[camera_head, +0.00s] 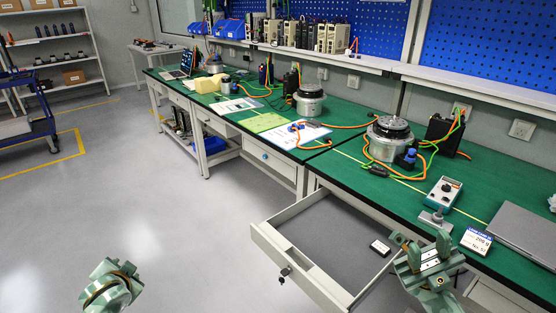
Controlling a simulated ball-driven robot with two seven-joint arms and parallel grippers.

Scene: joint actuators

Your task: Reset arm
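My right gripper (421,247) is at the lower right, over the right side of the open drawer and close to the bench's front edge. Its two fingers stand apart, and I see nothing held between them. My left arm's end (110,285) shows at the lower left above the bare floor. Its fingers cannot be made out, so I cannot tell whether that gripper is open or shut. Joint actuators (390,138) and (309,99) stand on the green workbench (340,172) with orange and green cables.
An open drawer (310,277) juts out from the bench, with a small black-and-white item (380,248) inside. A handheld meter (443,193), a scale display (476,241) and a grey laptop (525,235) lie near the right gripper.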

